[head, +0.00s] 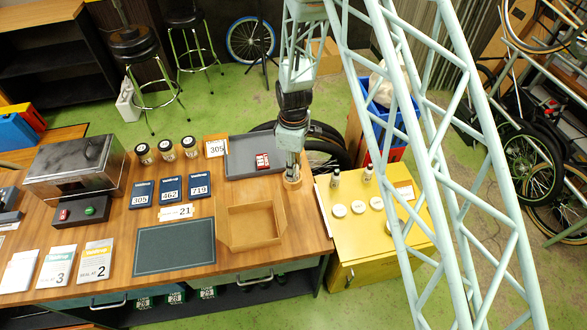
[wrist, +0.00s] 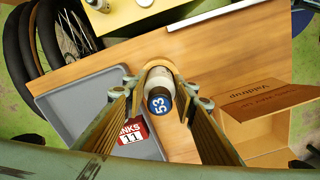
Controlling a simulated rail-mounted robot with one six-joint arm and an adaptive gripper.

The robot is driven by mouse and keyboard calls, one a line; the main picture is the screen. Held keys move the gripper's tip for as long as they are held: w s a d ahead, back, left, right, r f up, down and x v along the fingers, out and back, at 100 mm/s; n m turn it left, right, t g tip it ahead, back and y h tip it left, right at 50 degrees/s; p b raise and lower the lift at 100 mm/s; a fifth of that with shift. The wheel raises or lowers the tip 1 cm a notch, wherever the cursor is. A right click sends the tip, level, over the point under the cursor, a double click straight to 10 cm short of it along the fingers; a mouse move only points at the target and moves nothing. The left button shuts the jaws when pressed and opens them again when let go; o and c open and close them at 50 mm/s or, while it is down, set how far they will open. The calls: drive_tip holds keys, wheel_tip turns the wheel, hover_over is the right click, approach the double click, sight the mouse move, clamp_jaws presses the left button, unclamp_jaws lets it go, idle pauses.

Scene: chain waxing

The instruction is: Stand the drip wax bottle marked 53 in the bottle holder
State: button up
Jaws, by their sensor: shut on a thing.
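The drip wax bottle marked 53 (wrist: 160,103) is between the fingers of my gripper (wrist: 160,90) in the wrist view. Its blue top with a white 53 faces the camera. My gripper is shut on the bottle. In the head view my gripper (head: 291,152) points down at the right end of the wooden bench, and the bottle is mostly hidden there. A round wooden bottle holder (head: 293,184) stands right below the gripper. Its rim (wrist: 154,63) shows around the bottle's far end in the wrist view. I cannot tell how deep the bottle sits.
A grey tray (head: 240,168) with a red box (head: 262,161) lies left of the holder. An open cardboard box (head: 252,224) stands in front of it. A yellow cabinet (head: 345,235) with white-capped bottles and round white lids adjoins the bench on the right.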

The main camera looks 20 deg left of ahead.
drive_tip(key=shift+f+b, duration=0.4)
drive_tip(key=o, duration=0.9)
drive_tip(key=shift+r, duration=0.3)
drive_tip(key=shift+r+p, duration=0.3)
drive_tip(key=shift+p, duration=0.05)
drive_tip(key=shift+r+b, duration=0.55)
drive_tip(key=shift+r, duration=5.25)
